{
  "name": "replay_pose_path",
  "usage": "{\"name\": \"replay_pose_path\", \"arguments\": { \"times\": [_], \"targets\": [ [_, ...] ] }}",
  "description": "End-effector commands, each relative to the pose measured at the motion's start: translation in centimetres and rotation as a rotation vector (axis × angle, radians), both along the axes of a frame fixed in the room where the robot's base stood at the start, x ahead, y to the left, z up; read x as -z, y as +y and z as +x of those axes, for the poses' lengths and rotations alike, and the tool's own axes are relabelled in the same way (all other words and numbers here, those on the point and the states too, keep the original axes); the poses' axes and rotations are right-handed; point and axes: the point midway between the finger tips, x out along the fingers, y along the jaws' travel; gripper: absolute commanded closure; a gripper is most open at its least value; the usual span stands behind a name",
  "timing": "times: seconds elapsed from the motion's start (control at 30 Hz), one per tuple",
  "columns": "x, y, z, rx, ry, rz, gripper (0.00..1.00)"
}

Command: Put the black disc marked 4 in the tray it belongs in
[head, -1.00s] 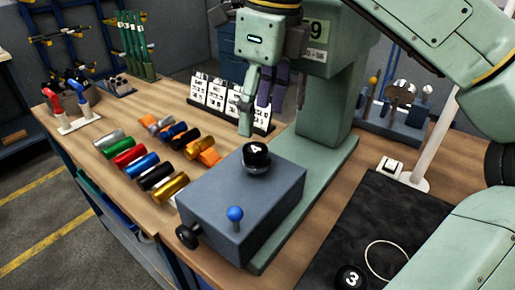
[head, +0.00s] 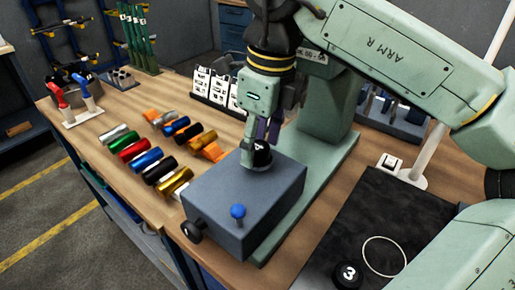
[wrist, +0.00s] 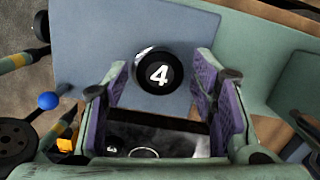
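The black disc marked 4 (head: 262,157) sits on top of a grey-blue block (head: 225,205) at the front of the bench. In the wrist view, the disc (wrist: 158,73) lies face up with its white 4 readable. My gripper (head: 259,146) is at the disc, partly hiding it in the head view. In the wrist view, my gripper (wrist: 163,78) is open, with purple pads on either side of the disc and visible gaps to it. I cannot make out a tray for this disc.
A disc marked 3 (head: 347,274) lies on the black mat (head: 375,220) near a thin white ring (head: 384,256). White cards (head: 203,83) stand behind.

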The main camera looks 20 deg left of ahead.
Motion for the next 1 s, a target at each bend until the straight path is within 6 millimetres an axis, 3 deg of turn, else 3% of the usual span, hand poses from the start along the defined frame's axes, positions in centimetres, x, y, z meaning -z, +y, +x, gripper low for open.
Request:
{"name": "replay_pose_path", "arguments": {
  "times": [0.7,1.0],
  "targets": [
    [-0.03,0.0,0.01,0.0,0.0,0.0,0.98],
    [-0.15,0.02,0.02,0.0,-0.001,0.001,1.0]
  ]
}}
